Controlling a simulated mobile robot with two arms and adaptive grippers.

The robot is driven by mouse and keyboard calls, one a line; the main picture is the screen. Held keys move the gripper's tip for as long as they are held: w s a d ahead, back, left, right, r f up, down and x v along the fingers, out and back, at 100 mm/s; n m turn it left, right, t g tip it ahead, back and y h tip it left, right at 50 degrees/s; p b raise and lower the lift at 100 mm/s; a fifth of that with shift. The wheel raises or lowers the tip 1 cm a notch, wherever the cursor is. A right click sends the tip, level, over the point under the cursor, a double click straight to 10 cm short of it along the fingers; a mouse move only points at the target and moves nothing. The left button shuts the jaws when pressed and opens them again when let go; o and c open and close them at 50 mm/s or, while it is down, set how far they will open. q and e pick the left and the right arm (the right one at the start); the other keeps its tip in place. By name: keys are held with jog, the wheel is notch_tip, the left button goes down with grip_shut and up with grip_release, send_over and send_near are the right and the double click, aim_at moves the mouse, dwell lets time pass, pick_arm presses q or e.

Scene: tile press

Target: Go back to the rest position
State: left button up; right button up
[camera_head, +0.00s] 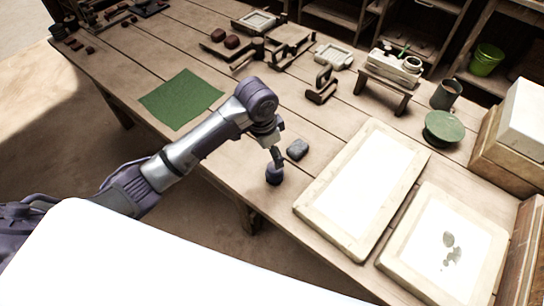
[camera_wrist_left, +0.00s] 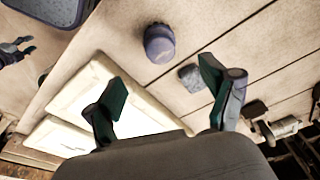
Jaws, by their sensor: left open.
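My left gripper (camera_head: 278,154) hangs over the front part of the wooden table in the head view. In the left wrist view its two fingers (camera_wrist_left: 164,82) are spread, with nothing held between them. A small dark purple round piece (camera_head: 274,175) stands on the table just below the gripper in the head view; it also shows in the left wrist view (camera_wrist_left: 159,43), beyond the fingertips. A dark shape (camera_wrist_left: 15,52) at the left wrist view's edge looks like my right gripper; it is too small to read.
A grey block (camera_head: 297,149) lies near the gripper. Two pale framed slabs (camera_head: 409,163) (camera_head: 397,260) lie to the right. A green sheet (camera_head: 181,98) lies left on the table. A green-topped round thing (camera_head: 444,127), a mug (camera_head: 446,94) and a small bench (camera_head: 384,90) stand behind.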

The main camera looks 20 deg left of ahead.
pick_arm(q)
jog(key=shift+r, duration=0.15)
dwell(0.4)
jog(key=s+d+f+n+t+h, duration=0.1)
jog(key=s+d+f+n, duration=0.2)
jog(key=s, duration=0.8)
jog(key=s+a+n+t+y, duration=0.1)
jog(key=s+a+n, duration=0.1)
jog(key=s+a, duration=0.35)
jog(key=s+a+n+y, duration=0.1)
jog(key=s+a, duration=0.1)
jog(key=s, duration=0.6)
notch_tip(320, 180, down, 25)
jog(key=g, duration=0.1)
jog(key=s+a+f+g, duration=0.1)
jog(key=s+a+f, duration=0.2)
jog(key=s+f, duration=1.3)
jog(key=shift+s+f, duration=0.3)
jog(key=shift+s, duration=0.6)
